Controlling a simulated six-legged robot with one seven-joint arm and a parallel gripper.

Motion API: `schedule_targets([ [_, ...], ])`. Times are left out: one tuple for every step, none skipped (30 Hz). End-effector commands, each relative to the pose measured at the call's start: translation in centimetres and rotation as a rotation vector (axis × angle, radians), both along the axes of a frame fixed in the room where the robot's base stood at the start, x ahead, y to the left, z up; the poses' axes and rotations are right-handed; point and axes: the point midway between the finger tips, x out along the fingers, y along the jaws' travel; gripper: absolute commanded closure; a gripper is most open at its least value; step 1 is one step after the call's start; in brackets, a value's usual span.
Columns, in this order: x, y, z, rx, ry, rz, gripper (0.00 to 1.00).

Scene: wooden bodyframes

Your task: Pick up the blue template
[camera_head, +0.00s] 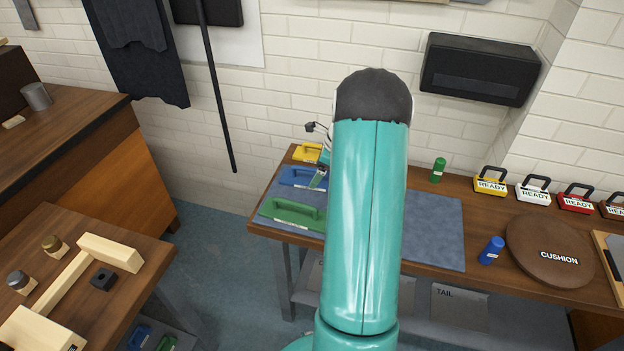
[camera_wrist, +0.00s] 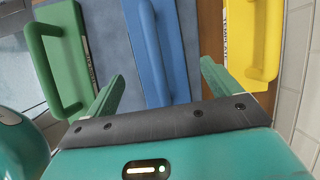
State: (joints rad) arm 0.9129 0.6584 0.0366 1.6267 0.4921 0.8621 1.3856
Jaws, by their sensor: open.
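The blue template (camera_head: 295,176) lies on the table between the green template (camera_head: 290,212) and the yellow template (camera_head: 306,151). In the wrist view the blue template (camera_wrist: 178,35) has a long raised handle (camera_wrist: 153,50). My gripper (camera_wrist: 160,88) is open, with its two green fingers spread to either side of the blue template's handle. Nothing is between the fingers except the view of the blue template; I cannot tell the height gap. In the head view my teal arm hides most of the gripper and part of the mat.
The green template (camera_wrist: 62,55) and yellow template (camera_wrist: 252,40) flank the blue one closely. A blue bottle (camera_head: 491,250), a green bottle (camera_head: 438,170), a round cushion (camera_head: 545,235) and several READY boxes (camera_head: 490,182) stand to the right. The grey mat (camera_head: 435,225) is bare there.

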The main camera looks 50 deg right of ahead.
Motion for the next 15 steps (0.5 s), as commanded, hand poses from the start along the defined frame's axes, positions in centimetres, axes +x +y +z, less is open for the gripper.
schedule_targets([
  [0.3, 0.2, -0.9, 0.003, 0.002, 0.001, 0.11],
  [0.5, 0.3, -1.3, 0.003, 0.002, 0.000, 0.11],
  [0.7, 0.5, -1.8, 0.003, 0.002, 0.000, 0.11],
  [0.9, 0.5, -2.2, 0.003, 0.002, 0.000, 0.11],
  [1.0, 0.6, -2.4, 0.002, 0.001, 0.001, 0.11],
  [1.1, 0.6, -2.6, 0.000, 0.000, 0.000, 0.11],
  [1.1, 0.6, -2.6, 0.000, 0.000, 0.000, 0.11],
  [1.1, 0.6, -2.7, -0.001, 0.000, 0.000, 0.11],
  [1.1, 0.6, -2.7, -0.001, 0.000, 0.000, 0.11],
  [1.1, 0.6, -2.6, -0.002, 0.000, 0.001, 0.11],
  [1.1, 0.6, -2.6, -0.002, 0.000, 0.001, 0.11],
  [1.1, 0.6, -2.6, -0.002, 0.000, 0.001, 0.11],
  [1.1, 0.6, -2.6, -0.001, 0.001, 0.001, 0.15],
  [1.1, 0.6, -2.6, -0.001, 0.001, 0.001, 0.21],
  [1.1, 0.6, -2.6, -0.001, 0.001, 0.001, 0.29],
])
